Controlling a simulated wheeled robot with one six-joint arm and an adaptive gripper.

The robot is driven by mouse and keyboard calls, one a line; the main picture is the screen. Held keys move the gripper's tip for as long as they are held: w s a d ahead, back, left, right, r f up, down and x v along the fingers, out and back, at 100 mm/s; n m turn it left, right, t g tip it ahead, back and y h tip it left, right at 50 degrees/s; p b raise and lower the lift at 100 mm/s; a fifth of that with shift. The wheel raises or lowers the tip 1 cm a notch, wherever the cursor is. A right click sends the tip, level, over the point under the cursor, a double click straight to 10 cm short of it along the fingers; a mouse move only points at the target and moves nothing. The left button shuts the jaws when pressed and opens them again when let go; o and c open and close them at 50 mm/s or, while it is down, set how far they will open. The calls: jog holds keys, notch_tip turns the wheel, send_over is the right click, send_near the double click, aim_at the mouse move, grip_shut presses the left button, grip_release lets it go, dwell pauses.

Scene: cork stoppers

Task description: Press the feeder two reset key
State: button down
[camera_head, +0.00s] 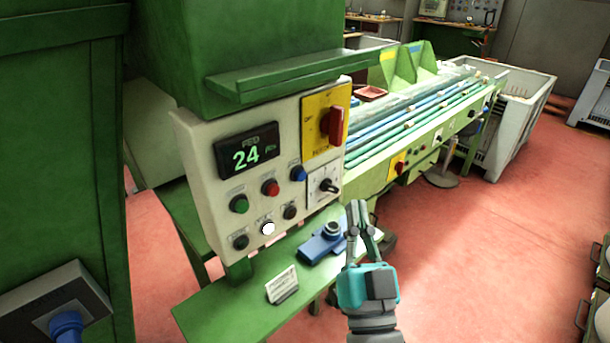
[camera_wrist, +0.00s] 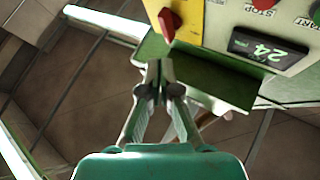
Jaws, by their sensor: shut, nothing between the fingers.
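The control panel (camera_head: 185,150) is a pale box on a green machine. It has a display (camera_head: 247,151) reading 24, a green button (camera_head: 239,204), a red button (camera_head: 270,188), a blue button (camera_head: 298,174), a black selector (camera_head: 327,185), and a lower row with a white button (camera_head: 267,228) between two dark ones. The labels are too small to read, so I cannot tell which key is feeder two reset. My gripper (camera_head: 357,205) is shut and empty, to the right of the panel and apart from it. In the wrist view my gripper (camera_wrist: 161,68) shows below the panel.
A red rotary switch (camera_head: 336,125) on a yellow plate juts from the panel's upper right. A green shelf (camera_head: 215,310) below holds a blue device (camera_head: 322,245) and a small white card (camera_head: 282,286). A long green conveyor (camera_head: 400,150) runs behind. Red floor is open at right.

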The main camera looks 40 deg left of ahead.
jog(key=a, duration=0.8)
jog(key=shift+w+a, duration=0.3)
jog(key=shift+a, duration=0.15)
dwell(1.2)
jog(key=shift+a, duration=0.3)
jog(key=shift+a, duration=0.45)
dwell(0.7)
jog(key=shift+d, duration=0.9)
jog(key=shift+s+d, duration=0.2)
jog(key=shift+d, duration=2.3)
